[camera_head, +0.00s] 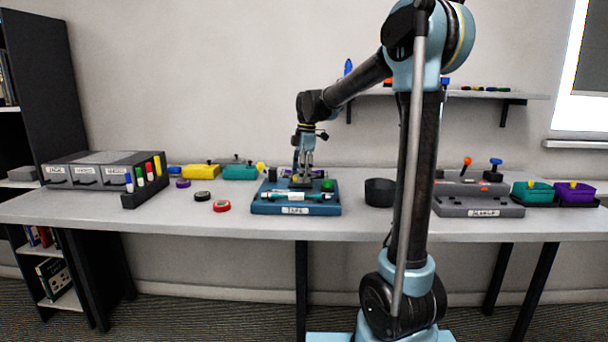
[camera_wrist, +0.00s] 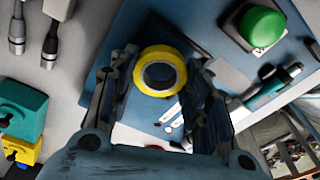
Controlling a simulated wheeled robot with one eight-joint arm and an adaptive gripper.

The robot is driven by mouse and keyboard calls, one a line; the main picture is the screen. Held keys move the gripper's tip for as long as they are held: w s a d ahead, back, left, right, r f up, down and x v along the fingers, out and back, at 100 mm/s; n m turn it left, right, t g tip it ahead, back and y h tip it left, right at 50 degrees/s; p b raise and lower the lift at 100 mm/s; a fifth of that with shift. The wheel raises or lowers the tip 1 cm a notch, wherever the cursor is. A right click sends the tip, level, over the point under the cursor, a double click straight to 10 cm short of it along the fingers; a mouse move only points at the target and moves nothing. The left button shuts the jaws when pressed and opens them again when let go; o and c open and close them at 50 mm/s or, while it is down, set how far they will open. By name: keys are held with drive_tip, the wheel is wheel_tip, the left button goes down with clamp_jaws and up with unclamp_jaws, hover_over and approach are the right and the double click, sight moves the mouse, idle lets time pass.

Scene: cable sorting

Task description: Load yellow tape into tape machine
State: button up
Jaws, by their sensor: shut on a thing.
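The yellow tape (camera_wrist: 142,80) is a yellow ring with a dark centre, seen in the wrist view between the two fingers of my gripper (camera_wrist: 158,75). The gripper is shut on it. In the head view my gripper (camera_head: 302,181) points down over the blue tape machine (camera_head: 264,208), which has a label on its front. The tape cannot be made out in the head view. The machine has a green button (camera_wrist: 262,26) at its right, also visible in the head view (camera_head: 327,184). I cannot tell whether the tape touches the machine.
A red tape roll (camera_head: 221,206), a black roll (camera_head: 202,196) and a purple roll (camera_head: 183,183) lie left of the machine. A dark round container (camera_head: 380,192) stands right of it. A grey labelled device (camera_head: 478,207) is farther right. Yellow (camera_head: 200,171) and teal (camera_head: 240,172) blocks stand behind.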

drive_tip(key=shift+f, duration=0.25)
drive_tip(key=o, duration=1)
drive_tip(key=shift+c, duration=0.2)
drive_tip(key=shift+r, duration=0.1)
wheel_tip(320, 180, up, 13)
drive_tip(key=d, duration=0.1)
drive_tip(key=shift+w+d, duration=0.2)
drive_tip(key=shift+w, duration=0.05)
